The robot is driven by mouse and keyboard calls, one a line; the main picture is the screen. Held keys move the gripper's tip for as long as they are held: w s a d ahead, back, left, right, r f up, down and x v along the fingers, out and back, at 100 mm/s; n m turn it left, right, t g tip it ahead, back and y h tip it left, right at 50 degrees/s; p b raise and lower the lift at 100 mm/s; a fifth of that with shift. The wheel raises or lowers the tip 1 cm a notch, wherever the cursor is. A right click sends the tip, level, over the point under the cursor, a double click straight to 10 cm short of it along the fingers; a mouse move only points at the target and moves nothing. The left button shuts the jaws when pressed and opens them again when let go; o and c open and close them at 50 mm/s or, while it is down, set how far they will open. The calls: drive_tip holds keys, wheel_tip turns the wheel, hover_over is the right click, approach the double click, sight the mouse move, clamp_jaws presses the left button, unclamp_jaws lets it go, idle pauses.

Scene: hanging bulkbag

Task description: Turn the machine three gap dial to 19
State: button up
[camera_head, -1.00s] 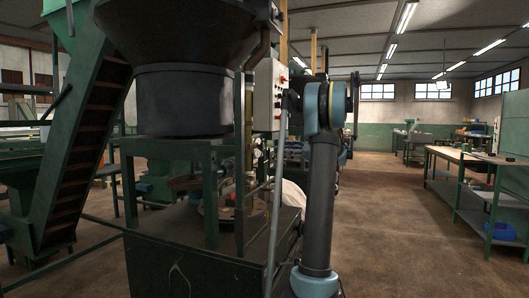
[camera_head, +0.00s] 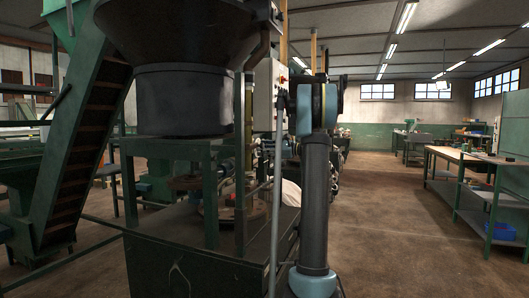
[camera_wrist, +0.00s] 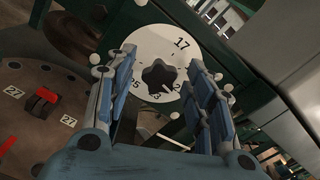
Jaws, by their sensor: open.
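The gap dial shows in the wrist view as a white round plate (camera_wrist: 150,45) with a black lobed knob (camera_wrist: 158,78) at its middle. The number 17 is readable at its upper right; other numbers below the knob are partly covered. A short white mark shows at the knob's lower right. My gripper (camera_wrist: 162,66) is open, with one blue finger left of the knob and one right of it. I cannot tell whether either finger touches the knob. In the head view the dial and gripper cannot be made out.
A brown disc (camera_wrist: 30,110) with a red switch and labels reading 27 lies left of my gripper. A grey metal housing (camera_wrist: 285,50) is at the right. In the head view a green machine frame (camera_head: 185,240) stands close ahead; open floor (camera_head: 400,235) is to the right.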

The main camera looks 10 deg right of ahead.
drive_tip(key=c, duration=1.1)
drive_tip(key=shift+n, duration=0.4)
drive_tip(key=shift+s+f+n, duration=0.1)
drive_tip(key=shift+n, duration=2.15)
drive_tip(key=shift+s+f+n, duration=0.1)
drive_tip(key=shift+n, duration=2.15)
